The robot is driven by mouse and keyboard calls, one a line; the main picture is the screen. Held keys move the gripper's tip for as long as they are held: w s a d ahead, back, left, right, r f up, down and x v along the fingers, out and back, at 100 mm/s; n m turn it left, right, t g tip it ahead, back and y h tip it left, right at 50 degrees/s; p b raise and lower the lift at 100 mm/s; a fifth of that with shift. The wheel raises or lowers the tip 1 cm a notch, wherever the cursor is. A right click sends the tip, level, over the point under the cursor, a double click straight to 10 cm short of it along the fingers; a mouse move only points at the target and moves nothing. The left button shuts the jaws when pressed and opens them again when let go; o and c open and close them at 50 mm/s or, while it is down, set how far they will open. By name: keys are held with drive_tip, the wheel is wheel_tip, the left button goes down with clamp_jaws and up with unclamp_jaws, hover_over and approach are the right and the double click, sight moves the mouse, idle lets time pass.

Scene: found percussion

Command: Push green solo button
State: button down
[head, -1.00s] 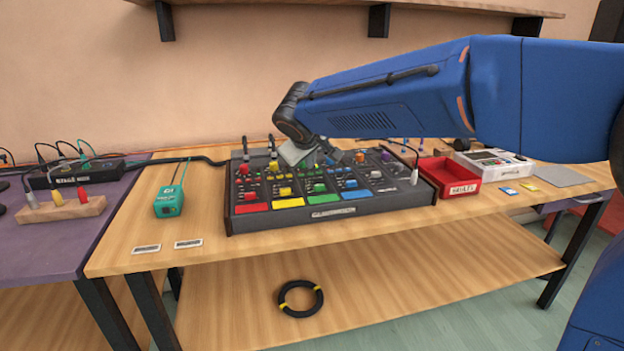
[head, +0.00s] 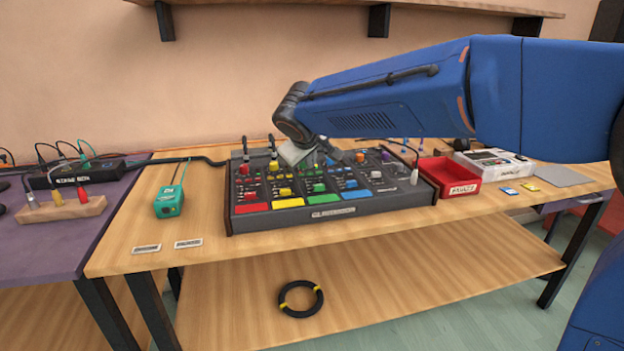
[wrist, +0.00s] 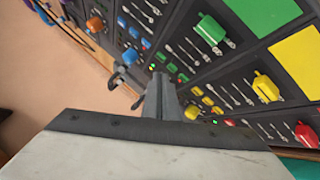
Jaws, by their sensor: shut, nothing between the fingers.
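The mixing console (head: 330,212) stands on the wooden table, with colour-coded channels. In the wrist view its green channel shows a large green pad (wrist: 262,12), a green fader cap (wrist: 209,28) and small green buttons (wrist: 171,67). I cannot read which button is the solo one. My gripper (wrist: 160,82) is shut and empty, its fingertips close over the panel beside the small green buttons. Whether they touch is unclear. In the head view my gripper (head: 318,160) is over the console's rear half, and my wrist hides part of it.
Small yellow buttons (wrist: 207,101) and blue buttons (wrist: 146,43) lie on either side of the green ones. Cable plugs (head: 272,143) rise at the console's back. A red tray (head: 450,180) stands at its right and a teal box (head: 170,201) at its left.

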sight(310, 176)
drive_tip(key=shift+f, duration=0.1)
idle(0.6)
drive_tip(key=shift+f, duration=0.35)
drive_tip(key=shift+f, duration=0.15)
idle(0.5)
drive_tip(key=shift+r, duration=0.6)
drive_tip(key=shift+r, duration=0.15)
drive_tip(key=shift+r, duration=2.85)
